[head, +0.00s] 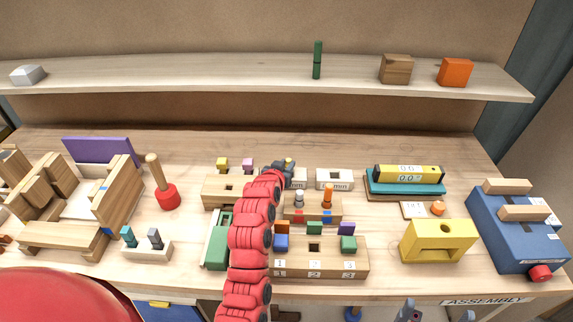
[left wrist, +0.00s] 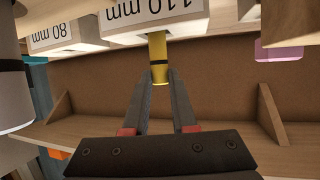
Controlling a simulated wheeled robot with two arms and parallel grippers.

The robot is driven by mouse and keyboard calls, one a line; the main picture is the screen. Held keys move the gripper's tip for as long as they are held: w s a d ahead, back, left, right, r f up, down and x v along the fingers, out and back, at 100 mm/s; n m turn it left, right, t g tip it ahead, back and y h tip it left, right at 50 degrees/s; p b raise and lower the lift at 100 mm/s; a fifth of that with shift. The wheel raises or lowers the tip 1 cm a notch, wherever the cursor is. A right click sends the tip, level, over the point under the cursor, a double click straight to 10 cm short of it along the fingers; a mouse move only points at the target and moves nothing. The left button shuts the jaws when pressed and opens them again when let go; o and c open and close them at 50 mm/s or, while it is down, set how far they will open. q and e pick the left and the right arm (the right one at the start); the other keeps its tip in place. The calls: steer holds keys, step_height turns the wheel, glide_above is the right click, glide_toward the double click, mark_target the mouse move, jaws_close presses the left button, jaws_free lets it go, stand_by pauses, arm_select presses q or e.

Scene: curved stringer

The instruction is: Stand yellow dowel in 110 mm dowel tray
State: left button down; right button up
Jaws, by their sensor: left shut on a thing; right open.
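My left gripper (head: 286,166) is at the back of the bench, behind the small white label trays. In the left wrist view its two fingers (left wrist: 160,80) are shut on the yellow dowel (left wrist: 159,58), which has a black band. That view is upside down. The dowel's far end meets the edge of the 110 mm dowel tray (left wrist: 120,38); I cannot tell whether it is in a hole. In the head view this tray (head: 299,178) is partly hidden by my left arm. My right gripper (head: 437,314) is open and low at the front edge.
The 80 mm tray (head: 334,180) stands just right of the 110 mm one. A wooden block with a yellow and a purple peg (head: 220,190) is to the left. A peg block (head: 312,213) is in front. A shelf (head: 230,75) runs above the back.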

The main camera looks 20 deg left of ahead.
arm_select(q)
steer(key=shift+f+b, duration=0.5)
steer(key=shift+f, duration=0.35)
steer(key=c, duration=0.6)
jaws_free()
steer(key=shift+c, duration=0.2)
steer(key=shift+s+r, duration=0.1)
steer(key=shift+s, duration=0.35)
steer(key=p+v, duration=0.6)
steer(key=v, duration=1)
steer(key=shift+s+r, duration=0.2)
steer(key=shift+r, duration=0.05)
steer(key=shift+d, duration=0.1)
